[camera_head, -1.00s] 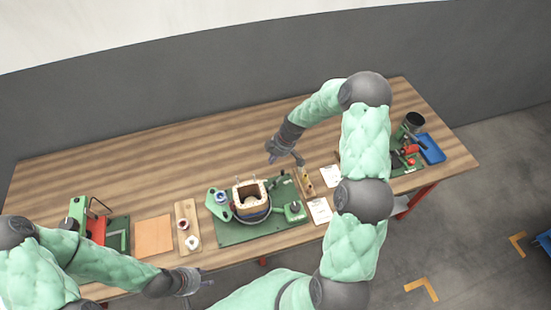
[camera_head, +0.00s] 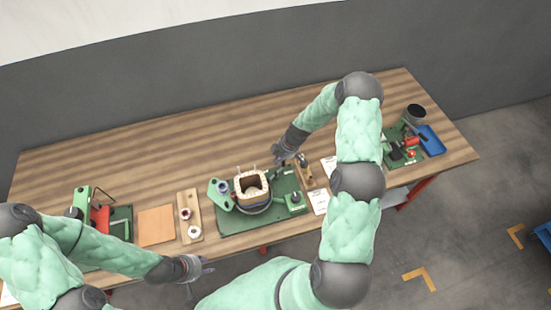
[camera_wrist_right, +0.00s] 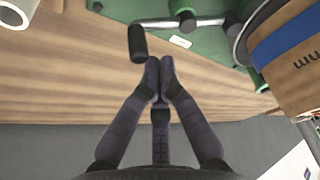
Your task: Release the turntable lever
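The green turntable base (camera_head: 232,227) stands near the front edge of the table, with a tan coil (camera_head: 253,186) on it. In the right wrist view a bent metal lever (camera_wrist_right: 200,22) with a black cylindrical handle (camera_wrist_right: 137,43) lies over the green base (camera_wrist_right: 112,10). My right gripper (camera_head: 288,158) is behind the turntable. My left gripper (camera_head: 200,275) is in front of the table, fingers spread and empty.
A wooden holder (camera_head: 305,174) and white cards (camera_head: 318,202) lie right of the turntable. A wooden board with spools (camera_head: 195,212) and an orange sheet (camera_head: 156,226) lie left. A blue tray (camera_head: 431,140) is at the far right. The back of the table is clear.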

